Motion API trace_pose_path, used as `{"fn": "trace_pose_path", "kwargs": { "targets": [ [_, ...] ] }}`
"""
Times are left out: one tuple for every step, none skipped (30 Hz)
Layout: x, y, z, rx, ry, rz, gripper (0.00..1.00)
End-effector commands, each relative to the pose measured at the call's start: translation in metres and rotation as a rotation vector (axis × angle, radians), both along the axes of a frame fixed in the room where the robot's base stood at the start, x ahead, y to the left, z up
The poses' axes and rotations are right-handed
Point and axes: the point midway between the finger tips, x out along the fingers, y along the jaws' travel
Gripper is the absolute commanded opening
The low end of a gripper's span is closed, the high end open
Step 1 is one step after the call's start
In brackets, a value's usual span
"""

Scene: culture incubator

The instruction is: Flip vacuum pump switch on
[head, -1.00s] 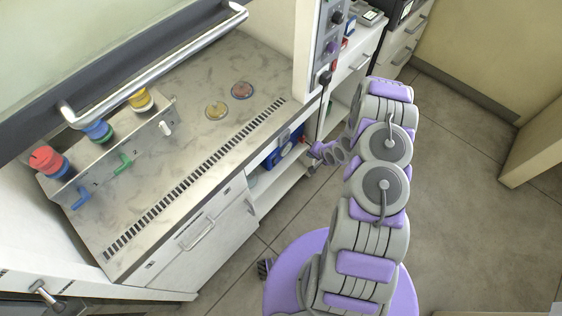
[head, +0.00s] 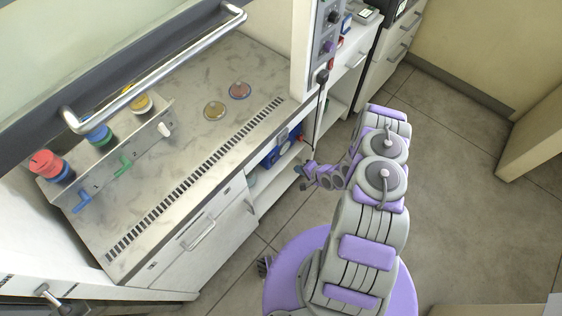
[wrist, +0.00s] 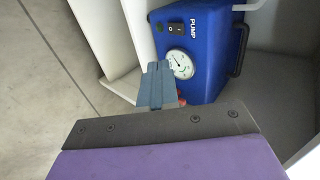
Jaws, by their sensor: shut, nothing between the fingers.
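The blue vacuum pump (wrist: 205,50) stands on a shelf of the cabinet in the wrist view. It bears the word PUMP, a black rocker switch (wrist: 176,29) and a round white gauge (wrist: 180,64). My gripper (wrist: 157,78) is shut and empty, its fingertips just in front of the pump near the gauge, below the switch in the picture. I cannot tell whether the tips touch the pump. The head view shows only part of the pump (head: 283,148) on the open shelf under the worktop, with my gripper (head: 301,172) close to it.
The shelf (head: 268,189) has a side panel close to the pump, and a black handle (wrist: 239,47) sticks out at the pump's side. The worktop (head: 190,100) lies above with bottles and a tap rack (head: 115,160). Open floor (head: 465,190) lies to the right.

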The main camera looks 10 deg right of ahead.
Motion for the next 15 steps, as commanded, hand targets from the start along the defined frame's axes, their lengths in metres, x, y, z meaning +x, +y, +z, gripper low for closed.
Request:
{"fn": "trace_pose_path", "kwargs": {
  "targets": [
    [0.001, 0.001, -0.001, 0.0, 0.0, 0.001, 0.0],
    [0.002, 0.002, -0.003, -0.001, 0.0, 0.002, 0.0],
    [0.003, 0.004, -0.005, -0.001, 0.001, 0.004, 0.0],
    [0.005, 0.006, -0.007, -0.001, 0.001, 0.004, 0.0],
    [0.007, 0.008, -0.01, 0.0, 0.001, 0.005, 0.0],
    [0.01, 0.01, -0.014, 0.0, 0.001, 0.004, 0.0],
    [0.013, 0.012, -0.018, 0.0, 0.001, 0.005, 0.0],
    [0.017, 0.015, -0.021, -0.001, -0.001, 0.006, 0.0],
    [0.022, 0.018, -0.026, -0.002, -0.002, 0.006, 0.0],
    [0.026, 0.02, -0.03, -0.001, -0.002, 0.006, 0.0],
    [0.029, 0.023, -0.034, -0.002, -0.003, 0.005, 0.0],
    [0.034, 0.027, -0.039, -0.001, -0.001, 0.006, 0.0],
    [0.037, 0.029, -0.043, -0.001, -0.001, 0.006, 0.0],
    [0.041, 0.031, -0.047, -0.002, -0.001, 0.005, 0.0],
    [0.046, 0.035, -0.052, -0.001, -0.002, 0.005, 0.0]
  ]
}}
